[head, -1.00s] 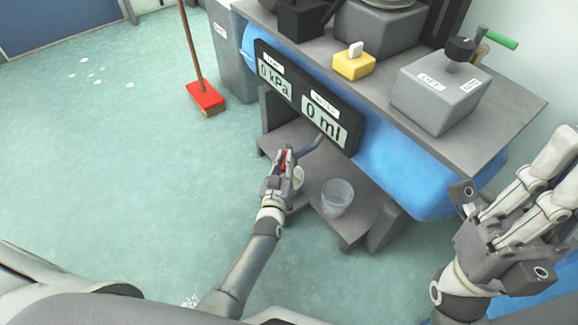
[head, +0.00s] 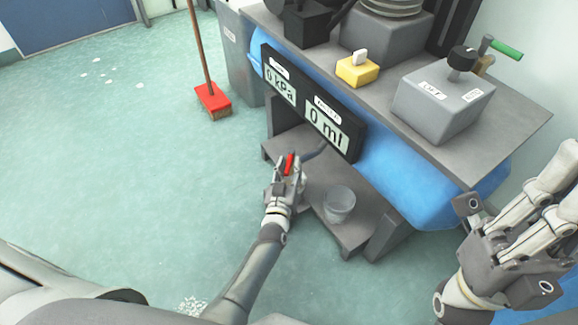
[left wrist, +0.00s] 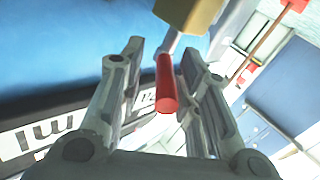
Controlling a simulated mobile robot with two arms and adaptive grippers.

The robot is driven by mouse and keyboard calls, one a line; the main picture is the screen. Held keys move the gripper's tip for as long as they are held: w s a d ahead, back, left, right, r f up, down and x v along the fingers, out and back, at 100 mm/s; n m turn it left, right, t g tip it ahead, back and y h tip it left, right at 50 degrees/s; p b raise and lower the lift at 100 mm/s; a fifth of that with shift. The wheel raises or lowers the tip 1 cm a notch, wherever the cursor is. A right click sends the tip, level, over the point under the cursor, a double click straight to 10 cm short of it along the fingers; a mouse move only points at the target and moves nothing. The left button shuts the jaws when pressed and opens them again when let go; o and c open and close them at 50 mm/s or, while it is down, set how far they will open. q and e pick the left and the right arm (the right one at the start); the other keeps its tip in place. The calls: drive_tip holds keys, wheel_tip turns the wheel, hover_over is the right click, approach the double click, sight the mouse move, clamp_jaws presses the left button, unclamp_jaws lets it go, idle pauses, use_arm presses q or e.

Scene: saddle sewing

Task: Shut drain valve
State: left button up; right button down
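The drain valve's red handle (head: 290,163) shows at my left gripper, below the display panel. In the left wrist view the red handle (left wrist: 166,84) points toward me from a brass-coloured block (left wrist: 188,14). My left gripper (head: 288,168) is open. Its two fingers (left wrist: 167,72) stand on either side of the handle, with a visible gap on each side in the left wrist view. A grey spout (head: 316,150) extends to the right of the handle. My right gripper (head: 560,185) is open and empty at the right edge, away from the valve.
A clear beaker (head: 340,203) stands on the low grey shelf (head: 318,172), right of my left gripper. The display panel (head: 312,105) reads 0 kPa and 0 ml. A blue tank (head: 415,180) lies under the bench. A red broom (head: 213,98) stands on open floor.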

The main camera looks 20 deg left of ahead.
use_arm(q)
drive_tip(key=s, duration=0.7)
drive_tip(key=shift+d, duration=0.25)
